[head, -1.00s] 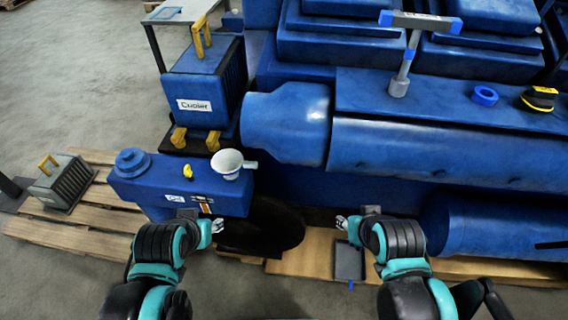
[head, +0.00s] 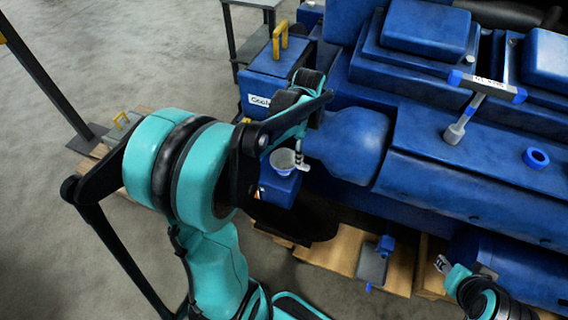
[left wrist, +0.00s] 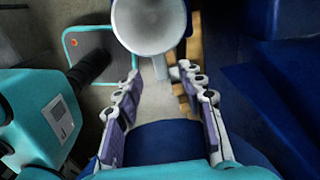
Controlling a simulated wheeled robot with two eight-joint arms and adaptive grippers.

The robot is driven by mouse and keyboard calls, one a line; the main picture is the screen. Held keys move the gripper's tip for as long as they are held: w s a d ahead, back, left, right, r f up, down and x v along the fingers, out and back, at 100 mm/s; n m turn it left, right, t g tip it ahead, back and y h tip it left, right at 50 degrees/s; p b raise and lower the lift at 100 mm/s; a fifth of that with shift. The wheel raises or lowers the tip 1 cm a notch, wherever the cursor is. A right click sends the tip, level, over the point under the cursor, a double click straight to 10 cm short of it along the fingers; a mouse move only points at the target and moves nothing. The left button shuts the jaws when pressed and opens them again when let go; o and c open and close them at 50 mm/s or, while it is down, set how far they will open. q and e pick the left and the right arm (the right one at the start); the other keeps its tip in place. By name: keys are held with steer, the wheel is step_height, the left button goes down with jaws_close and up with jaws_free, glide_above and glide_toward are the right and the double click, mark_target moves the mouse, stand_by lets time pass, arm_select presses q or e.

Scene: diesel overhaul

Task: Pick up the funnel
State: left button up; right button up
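The white funnel (head: 284,160) sits on top of the blue tank (head: 277,186) below the "Cooler" box, partly hidden by my left arm. In the left wrist view the funnel (left wrist: 148,24) shows its round bowl at the top edge, with its short handle pointing down towards my gripper. My left gripper (left wrist: 160,78) is open, one finger on each side of the handle's line. The handle's end lies about between the fingertips, with no contact visible. In the head view my left gripper (head: 299,153) is just above the funnel's right side. My right gripper (head: 442,264) is low at the right, away from the funnel.
The blue cooler box (head: 272,80) with a yellow handle stands behind the tank. The large blue engine (head: 440,170) fills the right side, with a T-handled tool (head: 470,105) and a blue ring (head: 536,158) on it. A wooden pallet (head: 330,252) lies below.

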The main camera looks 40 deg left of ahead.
mark_target(282, 160)
arm_select(q)
step_height(282, 160, down, 7)
steer(key=shift+a+r+b, duration=0.15)
steer(key=shift+b, duration=0.6)
jaws_close()
